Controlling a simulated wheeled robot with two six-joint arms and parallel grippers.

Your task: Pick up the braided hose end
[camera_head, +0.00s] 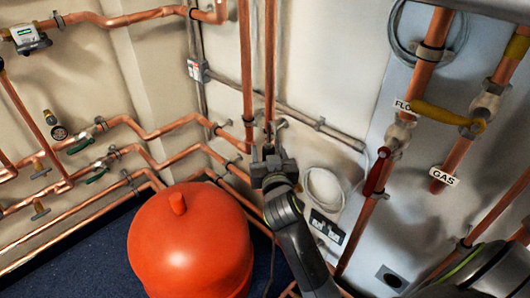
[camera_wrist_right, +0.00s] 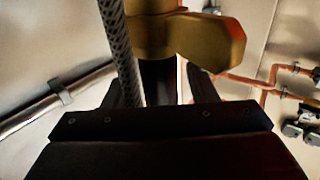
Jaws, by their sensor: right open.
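A grey braided hose (camera_wrist_right: 118,45) runs down the right wrist view, in front of the left finger. Its lower end is hidden at the gripper's dark body. A yellow-brown fitting (camera_wrist_right: 165,38) with a wide lever-like part lies just beyond the fingertips. My right gripper (camera_head: 268,138) points up near two vertical copper pipes in the head view. It is open; its two dark fingers also show in the right wrist view (camera_wrist_right: 160,85). I cannot tell whether it touches the hose. I cannot make out the braided hose in the head view. My left gripper is not in view.
A large orange-red tank (camera_head: 190,245) stands left of my right arm. Copper pipes (camera_head: 170,128) with green-handled valves line the left wall. A coiled white cable (camera_head: 324,188) hangs right of the gripper. A red-handled valve (camera_head: 377,172) and a GAS-labelled pipe (camera_head: 455,160) are further right.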

